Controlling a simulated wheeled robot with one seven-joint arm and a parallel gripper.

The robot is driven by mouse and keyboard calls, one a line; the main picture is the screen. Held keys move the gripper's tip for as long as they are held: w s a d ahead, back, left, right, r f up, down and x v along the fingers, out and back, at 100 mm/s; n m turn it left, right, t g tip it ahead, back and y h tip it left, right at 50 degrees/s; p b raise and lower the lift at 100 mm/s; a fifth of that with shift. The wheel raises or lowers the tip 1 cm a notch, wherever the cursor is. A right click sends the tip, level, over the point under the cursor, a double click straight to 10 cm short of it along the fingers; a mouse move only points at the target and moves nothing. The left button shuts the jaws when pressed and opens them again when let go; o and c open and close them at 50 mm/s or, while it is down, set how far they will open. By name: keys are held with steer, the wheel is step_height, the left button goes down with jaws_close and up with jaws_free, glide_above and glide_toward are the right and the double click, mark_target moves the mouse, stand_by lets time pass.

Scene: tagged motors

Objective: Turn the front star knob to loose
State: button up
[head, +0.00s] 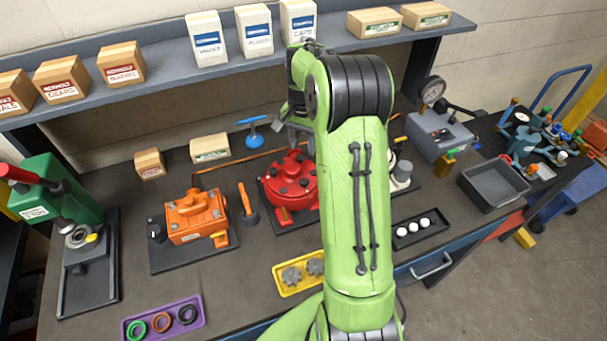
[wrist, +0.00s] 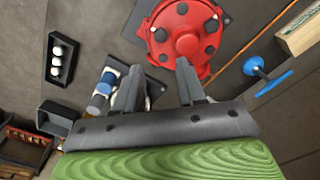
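The red round motor housing (head: 290,182) stands on a dark plate at the middle of the bench, partly hidden by my arm. Several dark knobs sit around its top; one (head: 283,189) is on the side toward me. The housing (wrist: 184,44) shows at the top of the wrist view with dark knobs (wrist: 160,35) around its lid. They are too small to tell their star shape or tightness. My gripper (wrist: 158,76) is open and empty, its fingertips below the housing in the wrist view and apart from the knobs. The head view mostly hides the gripper behind my arm.
An orange motor (head: 197,214) and an orange-handled tool (head: 248,204) are left of the housing. A blue valve-like handle (head: 253,130) stands behind. A yellow tray (head: 283,291) with grey parts is in front, and a black tray (head: 420,238) with white balls is at right.

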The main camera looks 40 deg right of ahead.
mark_target(304, 182)
step_height(304, 182, down, 14)
steer(key=shift+f+p, duration=0.15)
steer(key=shift+p, duration=0.35)
